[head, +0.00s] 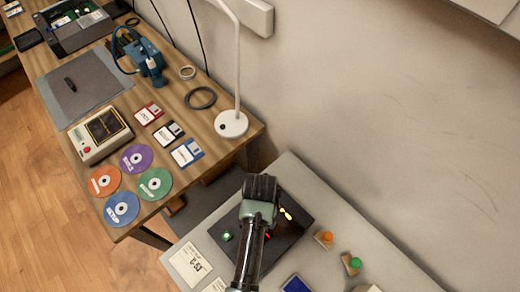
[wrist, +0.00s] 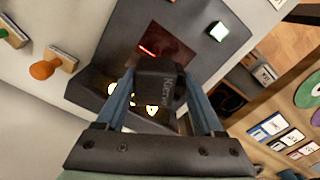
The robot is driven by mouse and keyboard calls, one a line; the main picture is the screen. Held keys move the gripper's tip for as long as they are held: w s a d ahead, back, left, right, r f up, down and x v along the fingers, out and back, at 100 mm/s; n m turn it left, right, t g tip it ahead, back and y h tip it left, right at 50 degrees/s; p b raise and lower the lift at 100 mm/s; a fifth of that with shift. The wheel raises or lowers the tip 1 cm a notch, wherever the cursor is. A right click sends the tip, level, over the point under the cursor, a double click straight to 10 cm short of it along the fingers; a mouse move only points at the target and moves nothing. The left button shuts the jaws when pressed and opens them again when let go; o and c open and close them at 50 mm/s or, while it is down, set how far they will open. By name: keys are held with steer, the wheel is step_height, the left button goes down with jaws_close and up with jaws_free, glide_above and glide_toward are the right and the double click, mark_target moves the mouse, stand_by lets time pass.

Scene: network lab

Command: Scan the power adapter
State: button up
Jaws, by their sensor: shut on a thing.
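The power adapter (wrist: 158,84) is a small black block with pale lettering on one side. In the wrist view it sits between the two blue fingers of my gripper (wrist: 160,92), which is shut on it. A dark scanner (wrist: 120,50) with a red line in its dark reddish window lies just beyond the adapter. I cannot tell the exact height of the adapter above it. In the head view my arm covers part of the scanner (head: 284,240), and the adapter cannot be made out. The scanner shows a green light at one side and yellow lights at another.
An orange-topped stamp (head: 326,237) and a green-topped stamp (head: 352,263) stand right of the scanner. A printed card (head: 190,264) lies to its left. The wooden table (head: 212,92) holds discs, floppy disks, a lamp (head: 232,123) and tools. A wall (head: 370,100) rises behind.

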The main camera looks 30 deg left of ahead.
steer(key=shift+r, duration=0.15)
step_height(320, 180, up, 6)
steer(key=p, duration=0.7)
